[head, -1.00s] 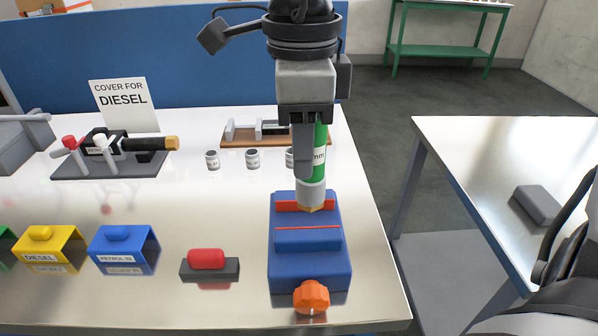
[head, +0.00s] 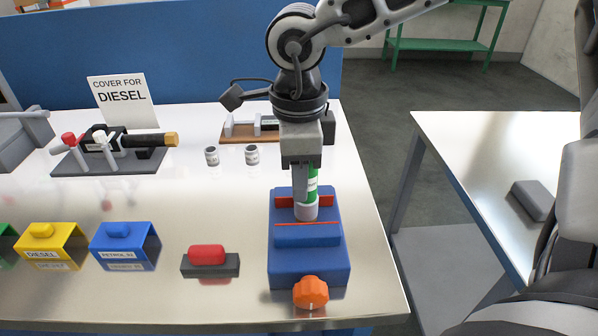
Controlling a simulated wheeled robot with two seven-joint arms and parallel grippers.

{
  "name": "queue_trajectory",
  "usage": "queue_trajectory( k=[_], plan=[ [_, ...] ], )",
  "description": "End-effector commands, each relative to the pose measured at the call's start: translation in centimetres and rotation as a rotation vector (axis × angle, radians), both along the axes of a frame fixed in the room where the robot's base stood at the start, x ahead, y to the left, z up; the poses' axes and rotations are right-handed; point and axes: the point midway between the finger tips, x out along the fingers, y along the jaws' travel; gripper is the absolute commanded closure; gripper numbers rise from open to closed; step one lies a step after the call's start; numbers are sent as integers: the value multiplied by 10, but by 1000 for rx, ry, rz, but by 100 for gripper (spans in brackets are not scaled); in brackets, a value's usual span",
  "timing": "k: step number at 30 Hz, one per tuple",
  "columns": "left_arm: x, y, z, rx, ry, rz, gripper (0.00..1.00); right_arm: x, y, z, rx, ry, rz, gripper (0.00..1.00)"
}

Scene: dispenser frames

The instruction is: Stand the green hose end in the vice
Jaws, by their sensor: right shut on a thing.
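The green hose end (head: 312,185) with its grey lower collar (head: 306,211) is upright in my right gripper (head: 305,190), which is shut on it. Its lower end is down at the gap between the red-lined jaws of the blue vice (head: 309,258); its very tip is hidden by the front jaw. I cannot tell whether the jaws touch it. The vice has an orange knob (head: 311,292) at its front. My left gripper is not in view.
A red piece on a dark block (head: 208,256) stands left of the vice. Blue (head: 124,247) and yellow (head: 50,242) covers are further left. Small grey jars (head: 251,155), a clamp stand with a black hose (head: 115,150) and a DIESEL sign (head: 120,100) stand behind. Another table (head: 480,150) is right.

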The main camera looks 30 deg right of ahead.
Motion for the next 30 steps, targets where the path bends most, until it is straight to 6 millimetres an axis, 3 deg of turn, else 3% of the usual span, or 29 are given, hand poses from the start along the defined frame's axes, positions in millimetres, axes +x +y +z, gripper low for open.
queue_trajectory(
  k=[3,4,6,19,30],
  plan=[
    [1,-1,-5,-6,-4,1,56,0,0,-5,0,-1,0,100],
    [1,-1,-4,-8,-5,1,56,0,0,-5,0,0,0,69],
    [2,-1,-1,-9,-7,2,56,0,0,-3,0,0,0,50],
    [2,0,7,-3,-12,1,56,1,0,6,0,-4,-1,50],
    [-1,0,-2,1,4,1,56,1,0,83,-1,-5,-1,50]
  ],
)
